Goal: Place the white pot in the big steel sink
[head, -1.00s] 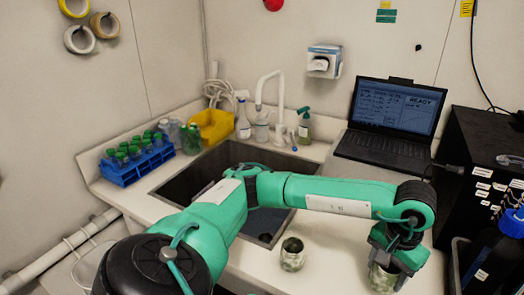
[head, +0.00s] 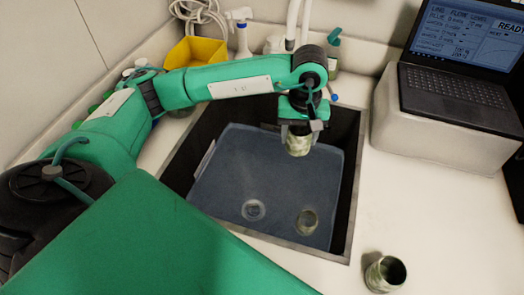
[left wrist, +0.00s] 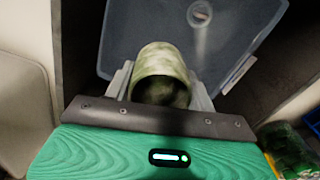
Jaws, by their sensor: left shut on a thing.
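My left gripper (head: 299,128) is shut on a pale pot mottled with green (head: 299,145), held above the big steel sink (head: 351,190). In the left wrist view, the pot (left wrist: 162,62) sits between the fingers, its open mouth facing the camera. A similar mottled pot (head: 306,222) is down in the sink, to the right of the round drain (head: 254,209). Another mottled pot (head: 385,273) stands on the counter to the right of the sink. My right gripper is not in view.
The laptop (head: 455,105) stands on a pale block at the right. A yellow bin (head: 192,52) and a spray bottle (head: 242,36) stand behind the sink, near the white tap (head: 298,22). The counter (head: 400,200) right of the sink is mostly clear.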

